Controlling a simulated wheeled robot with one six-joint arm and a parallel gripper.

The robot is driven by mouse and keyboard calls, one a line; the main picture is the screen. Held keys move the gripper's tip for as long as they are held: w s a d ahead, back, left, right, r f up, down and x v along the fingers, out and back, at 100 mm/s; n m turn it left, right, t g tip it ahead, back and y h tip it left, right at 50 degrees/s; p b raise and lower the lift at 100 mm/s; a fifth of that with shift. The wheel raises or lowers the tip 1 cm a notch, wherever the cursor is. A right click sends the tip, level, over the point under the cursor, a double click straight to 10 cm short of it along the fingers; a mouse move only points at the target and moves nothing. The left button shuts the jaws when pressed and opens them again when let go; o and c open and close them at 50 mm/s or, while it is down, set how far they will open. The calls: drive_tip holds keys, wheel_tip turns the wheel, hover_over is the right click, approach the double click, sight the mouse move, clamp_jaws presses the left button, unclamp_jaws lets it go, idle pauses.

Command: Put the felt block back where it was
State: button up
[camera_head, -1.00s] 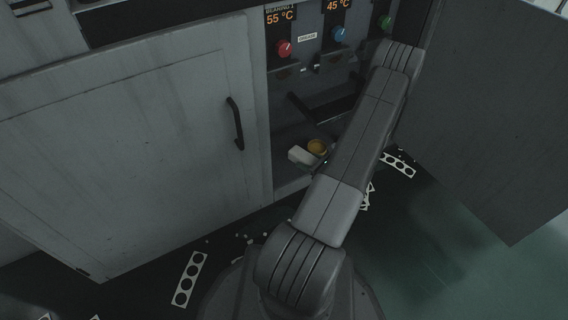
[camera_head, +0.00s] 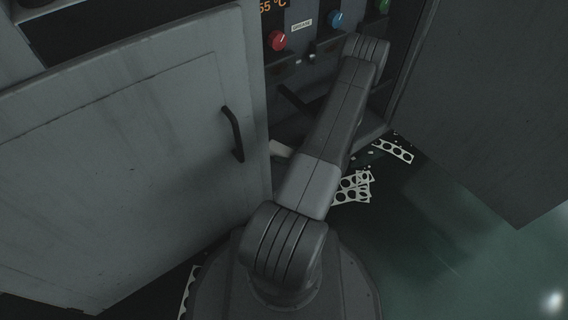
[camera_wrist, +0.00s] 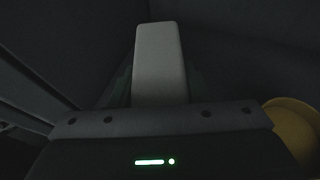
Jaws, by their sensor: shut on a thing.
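The felt block is a pale, off-white block. In the wrist view the felt block (camera_wrist: 160,50) stands out from between the fingers of my gripper (camera_wrist: 160,88), which is shut on it. In the head view only a small pale part of the block (camera_head: 282,150) shows at the left edge of my arm, low in the open cabinet bay. My arm hides the gripper there. What lies directly under the block cannot be made out in the dark.
A round yellow thing (camera_wrist: 294,128) is close right of my gripper in the wrist view. A cabinet door with a black handle (camera_head: 232,134) is left of my arm, and a dark panel (camera_head: 480,110) is right. Knobs (camera_head: 277,40) are above. Punched strips (camera_head: 352,188) litter the floor.

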sight(285, 166)
drive_tip(key=shift+f+b, duration=0.75)
drive_tip(key=shift+f, duration=1.8)
drive_tip(key=shift+f, duration=0.2)
drive_tip(key=o, duration=1)
drive_tip(key=shift+r, duration=0.2)
drive_tip(key=shift+s+d+r, duration=0.1)
drive_tip(key=shift+r, duration=0.1)
drive_tip(key=p+v, duration=0.3)
drive_tip(key=v, duration=0.8)
drive_tip(key=shift+s+d, duration=0.15)
drive_tip(key=shift+d, duration=0.15)
